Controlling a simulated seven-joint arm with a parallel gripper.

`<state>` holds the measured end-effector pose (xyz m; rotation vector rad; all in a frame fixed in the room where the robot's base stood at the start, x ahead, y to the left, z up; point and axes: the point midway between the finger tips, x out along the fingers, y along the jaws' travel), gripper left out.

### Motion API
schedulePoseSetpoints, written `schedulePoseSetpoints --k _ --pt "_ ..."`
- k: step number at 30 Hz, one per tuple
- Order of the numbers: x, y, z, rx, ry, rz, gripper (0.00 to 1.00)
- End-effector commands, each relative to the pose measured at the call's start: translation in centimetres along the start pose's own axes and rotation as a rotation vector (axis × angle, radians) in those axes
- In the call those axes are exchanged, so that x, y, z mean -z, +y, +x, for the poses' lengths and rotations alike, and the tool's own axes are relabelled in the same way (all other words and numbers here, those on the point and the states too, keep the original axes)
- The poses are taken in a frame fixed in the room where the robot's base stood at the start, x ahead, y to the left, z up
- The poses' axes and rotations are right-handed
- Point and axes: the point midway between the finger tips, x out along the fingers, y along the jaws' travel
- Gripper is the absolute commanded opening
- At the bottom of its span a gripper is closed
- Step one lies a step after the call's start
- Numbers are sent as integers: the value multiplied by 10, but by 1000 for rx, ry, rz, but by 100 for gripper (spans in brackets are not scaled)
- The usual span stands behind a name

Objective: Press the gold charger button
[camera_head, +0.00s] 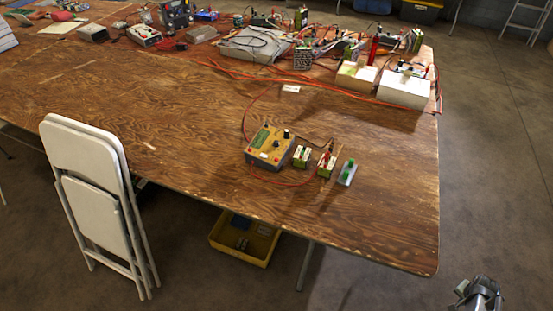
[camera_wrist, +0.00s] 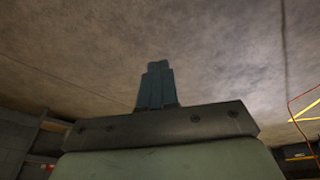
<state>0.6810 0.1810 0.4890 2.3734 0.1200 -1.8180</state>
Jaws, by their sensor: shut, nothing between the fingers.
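The gold charger (camera_head: 271,147) is a yellow-gold box with a dark knob, a small display and red and white controls on its top. It sits near the front edge of the wooden table in the head view. Its buttons are too small to tell apart clearly. My gripper (camera_head: 480,291) is at the bottom right of the head view, beyond the table's front right corner and well apart from the charger. In the wrist view, my gripper (camera_wrist: 157,68) has its fingers together, with nothing between them, against a bare ceiling-like surface. The charger is not in the wrist view.
Two small green-and-white packs (camera_head: 302,156) and a grey piece with a green top (camera_head: 347,173) stand right of the charger, with red wires around. Electronics crowd the table's back. A white folding chair (camera_head: 88,165) stands in front. The table's (camera_head: 390,205) right front is clear.

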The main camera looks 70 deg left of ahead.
Motion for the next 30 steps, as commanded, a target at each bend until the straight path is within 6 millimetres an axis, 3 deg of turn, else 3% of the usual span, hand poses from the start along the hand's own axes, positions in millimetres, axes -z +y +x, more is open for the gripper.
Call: schedulePoseSetpoints --k 1,12,20,30 --pt "22 -12 -4 6 35 -7 0" --pt "139 -86 -53 56 255 -37 0" --pt "212 -145 -101 106 400 -56 0" --pt "290 -226 -177 184 576 -79 0"
